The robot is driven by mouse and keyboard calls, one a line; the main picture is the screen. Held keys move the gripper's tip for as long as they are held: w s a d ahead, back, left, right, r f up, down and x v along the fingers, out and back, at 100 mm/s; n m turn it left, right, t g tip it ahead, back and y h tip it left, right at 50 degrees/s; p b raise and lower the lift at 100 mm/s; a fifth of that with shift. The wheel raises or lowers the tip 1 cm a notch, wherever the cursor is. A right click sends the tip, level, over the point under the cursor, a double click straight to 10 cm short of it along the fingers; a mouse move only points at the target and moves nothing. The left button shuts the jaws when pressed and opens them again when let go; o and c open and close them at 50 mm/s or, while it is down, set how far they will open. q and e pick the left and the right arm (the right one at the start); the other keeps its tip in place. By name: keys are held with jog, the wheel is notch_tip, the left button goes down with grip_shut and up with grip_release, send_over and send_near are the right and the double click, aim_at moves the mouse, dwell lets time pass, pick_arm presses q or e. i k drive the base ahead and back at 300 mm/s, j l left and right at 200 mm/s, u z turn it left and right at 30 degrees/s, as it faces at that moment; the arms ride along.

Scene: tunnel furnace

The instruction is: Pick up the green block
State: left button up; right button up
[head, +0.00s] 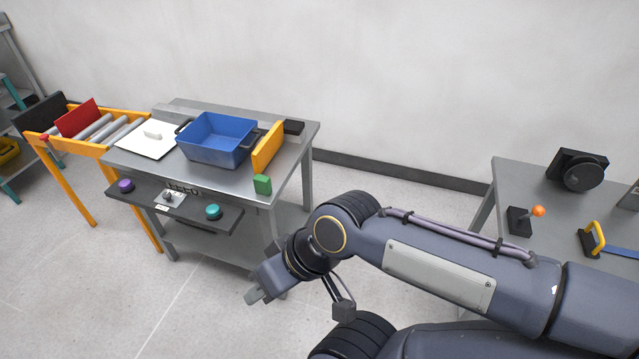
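The green block (262,184) stands upright on the front right corner of the grey metal table, just in front of a yellow upright plate (268,147). My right gripper (254,298) is in front of the table and lower in the picture than the block, apart from it. Its fingers are small and seen from an angle, so I cannot tell whether they are open. My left gripper is not in the picture.
A roller conveyor (95,128) stands left. Another grey table (515,185) stands right.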

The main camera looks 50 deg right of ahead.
aim_at(262, 184)
jog(key=z, duration=1.35)
jog(key=i+l+u, duration=0.15)
jog(key=i+u, duration=0.25)
jog(key=i+l+u, duration=0.25)
jog(key=u, duration=0.2)
jog(key=i+l+u, duration=0.4)
jog(key=k+j, duration=0.05)
